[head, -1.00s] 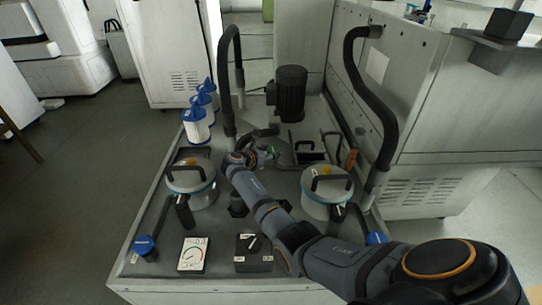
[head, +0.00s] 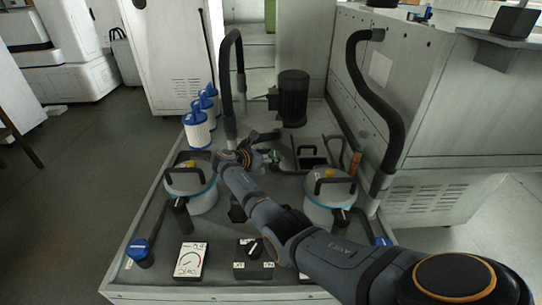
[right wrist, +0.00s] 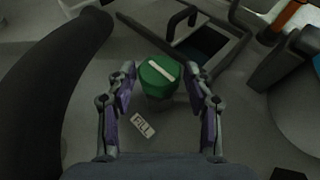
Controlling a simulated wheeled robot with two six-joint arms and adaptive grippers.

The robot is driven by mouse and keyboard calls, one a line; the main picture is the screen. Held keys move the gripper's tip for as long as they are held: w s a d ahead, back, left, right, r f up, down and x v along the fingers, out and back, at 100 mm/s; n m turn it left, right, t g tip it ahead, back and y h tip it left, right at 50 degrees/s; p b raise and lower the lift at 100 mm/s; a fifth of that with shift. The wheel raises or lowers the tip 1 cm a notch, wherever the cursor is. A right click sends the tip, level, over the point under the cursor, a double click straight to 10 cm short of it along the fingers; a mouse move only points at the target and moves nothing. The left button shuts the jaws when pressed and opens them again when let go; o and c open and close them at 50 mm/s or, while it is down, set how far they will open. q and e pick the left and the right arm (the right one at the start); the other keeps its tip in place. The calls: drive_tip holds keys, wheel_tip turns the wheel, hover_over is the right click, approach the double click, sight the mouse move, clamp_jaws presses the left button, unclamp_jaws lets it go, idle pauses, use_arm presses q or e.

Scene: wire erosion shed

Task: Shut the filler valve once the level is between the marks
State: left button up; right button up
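The filler valve is a green round knob with a white bar across its top, seen in the right wrist view (right wrist: 158,76). A white label reading FILL (right wrist: 143,126) lies beside it. In the head view the green valve (head: 273,156) is partly hidden by my right gripper (head: 262,157). In the right wrist view that gripper (right wrist: 161,72) is open, its two fingers on either side of the knob, with gaps visible. Whether the fingertips are down at knob height is hard to tell. I cannot make out a liquid level or its marks. My left gripper is not in view.
Lidded canisters stand left (head: 190,190) and right (head: 333,196) of my right arm. A dark motor (head: 293,98) stands behind. Black hoses rise left (head: 239,70) and right (head: 388,105). A dial gauge (head: 190,262) and switch box (head: 253,262) sit in front. A dark rectangular opening (head: 312,155) lies right of the valve.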

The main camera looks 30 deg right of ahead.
sight(271, 155)
drive_tip(key=shift+o, duration=0.8)
drive_tip(key=shift+r, duration=0.25)
wheel_tip(271, 155, up, 10)
drive_tip(key=shift+f, duration=0.2)
